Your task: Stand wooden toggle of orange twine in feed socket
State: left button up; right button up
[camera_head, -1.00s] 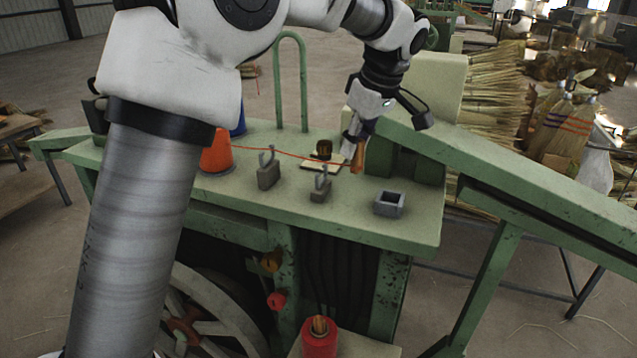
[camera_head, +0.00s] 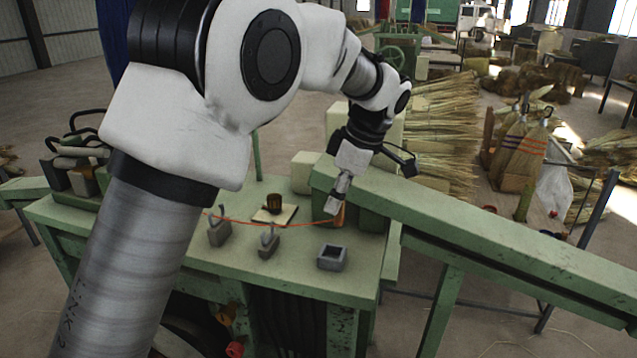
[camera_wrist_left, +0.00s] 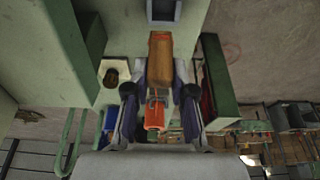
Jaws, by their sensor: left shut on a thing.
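My left gripper (camera_head: 338,197) is shut on the wooden toggle (camera_head: 340,216), which hangs roughly upright above the green table. In the left wrist view the toggle (camera_wrist_left: 160,58) sits between the fingers. The orange twine (camera_head: 285,224) runs left from the toggle, past two grey forked guides (camera_head: 219,232), (camera_head: 269,242). The grey square feed socket (camera_head: 333,257) is on the table nearer the front, below and slightly left of the toggle, and is empty. Its edge also shows in the left wrist view (camera_wrist_left: 163,20). My right gripper is out of view.
A dark brown pot on a cream plate (camera_head: 264,217) stands behind the forked guides. Broom bundles (camera_head: 440,130) stand behind. The tabletop around the socket is clear.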

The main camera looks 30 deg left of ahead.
aim_at(335, 224)
pick_arm(q)
jog(key=shift+f, duration=0.25)
jog(key=x, duration=0.3)
jog(key=d+b+x, duration=0.1)
jog(key=x, duration=0.2)
jog(key=shift+d+f, duration=0.1)
jog(key=shift+f, duration=0.2)
jog(key=shift+s+a+f+b, duration=0.1)
jog(key=shift+a+f+b, duration=0.25)
jog(key=shift+f, duration=0.25)
jog(key=shift+d+f, duration=0.1)
jog(key=shift+f, duration=0.25)
jog(key=shift+d, duration=0.15)
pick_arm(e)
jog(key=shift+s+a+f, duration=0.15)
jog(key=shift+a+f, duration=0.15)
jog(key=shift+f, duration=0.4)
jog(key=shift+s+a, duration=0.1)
pick_arm(q)
jog(key=o, duration=1)
jog(key=shift+c, duration=0.2)
